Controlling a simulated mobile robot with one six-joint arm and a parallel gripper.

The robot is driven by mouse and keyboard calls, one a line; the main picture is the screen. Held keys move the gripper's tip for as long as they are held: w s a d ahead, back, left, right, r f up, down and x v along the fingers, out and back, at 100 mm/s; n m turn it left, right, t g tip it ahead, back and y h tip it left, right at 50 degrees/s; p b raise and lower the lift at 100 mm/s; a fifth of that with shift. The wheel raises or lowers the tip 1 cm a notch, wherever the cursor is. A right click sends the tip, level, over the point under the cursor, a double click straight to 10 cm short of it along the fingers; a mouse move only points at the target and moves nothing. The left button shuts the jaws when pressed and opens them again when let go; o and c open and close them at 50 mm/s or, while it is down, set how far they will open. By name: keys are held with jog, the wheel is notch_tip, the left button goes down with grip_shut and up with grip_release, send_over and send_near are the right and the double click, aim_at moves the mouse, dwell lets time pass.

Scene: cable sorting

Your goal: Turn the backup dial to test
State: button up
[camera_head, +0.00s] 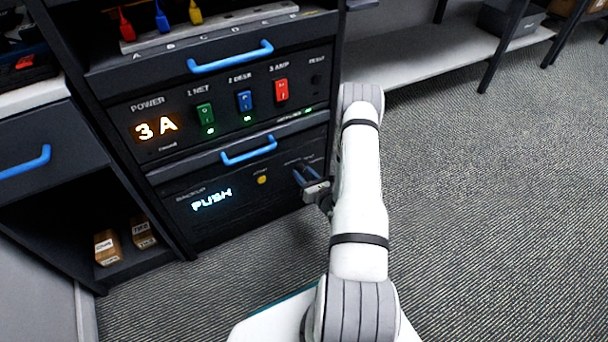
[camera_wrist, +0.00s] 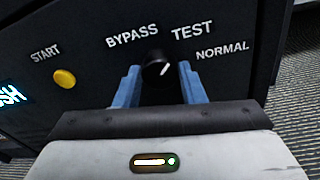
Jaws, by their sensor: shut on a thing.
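The backup dial (camera_wrist: 156,66) is a small black round knob with a white mark. It sits on the black backup panel below the words BYPASS and TEST, with NORMAL to the right. The white mark points up and right, roughly towards TEST. The blue fingers of my gripper (camera_wrist: 158,74) stand on both sides of the dial, shut on it. In the head view my gripper (camera_head: 305,178) is at the right end of the backup panel (camera_head: 240,212) and hides the dial.
The backup display (camera_head: 212,199) reads PUSH. A yellow START button (camera_wrist: 65,79) is left of the dial. Above is the power panel with green, blue and red switches (camera_head: 245,101) and a 3 A display (camera_head: 156,128). Blue drawer handles (camera_head: 249,149) stick out. Carpet at right is clear.

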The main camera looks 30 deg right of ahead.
dwell(0.4)
jog(key=o, duration=1)
jog(key=s, duration=0.2)
jog(key=s+p, duration=0.1)
jog(key=s, duration=0.2)
jog(key=s+p, duration=0.1)
jog(key=s, duration=0.1)
jog(key=shift+s+d+r, duration=0.3)
jog(key=shift+s+d, duration=0.05)
jog(key=shift+d, duration=0.05)
